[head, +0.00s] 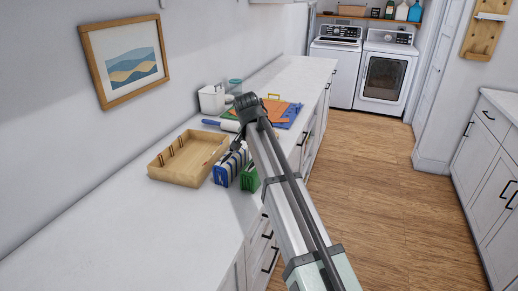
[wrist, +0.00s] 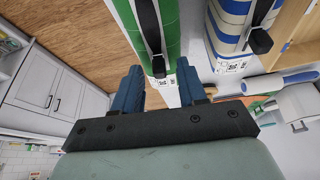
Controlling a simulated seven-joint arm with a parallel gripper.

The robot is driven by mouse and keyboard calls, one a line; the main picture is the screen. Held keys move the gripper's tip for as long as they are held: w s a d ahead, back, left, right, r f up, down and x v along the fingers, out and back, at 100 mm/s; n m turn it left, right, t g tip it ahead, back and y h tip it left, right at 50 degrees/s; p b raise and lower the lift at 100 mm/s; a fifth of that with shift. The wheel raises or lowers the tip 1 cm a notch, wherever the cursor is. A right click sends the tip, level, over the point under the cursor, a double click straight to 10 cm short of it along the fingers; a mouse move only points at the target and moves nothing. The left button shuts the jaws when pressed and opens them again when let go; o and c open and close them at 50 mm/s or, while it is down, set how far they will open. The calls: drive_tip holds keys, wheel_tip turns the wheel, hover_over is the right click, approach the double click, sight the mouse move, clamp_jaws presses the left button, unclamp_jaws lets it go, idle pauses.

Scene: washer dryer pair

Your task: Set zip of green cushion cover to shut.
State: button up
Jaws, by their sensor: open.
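The green cushion cover (head: 249,179) stands on the white counter near its front edge. In the wrist view the green cushion cover (wrist: 178,28) fills the top middle, with a black zip strip (wrist: 150,28) along it and a dark zip pull (wrist: 158,67) at the lower end. My gripper (wrist: 159,70) is open, its two blue fingers apart, with the pull showing between their tips. Nothing is held, and I cannot tell whether the fingers touch the pull. In the head view my arm partly hides the green cover.
A blue-and-white striped cushion cover (head: 228,168) with its own black zip pull (wrist: 260,41) stands close beside the green one. A wooden tray (head: 178,172) is to its left. A rolling pin (head: 229,125) and colored sheets (head: 284,112) lie farther back. The front-left counter is clear.

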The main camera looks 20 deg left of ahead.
drive_tip(key=shift+c, duration=0.4)
clamp_jaws()
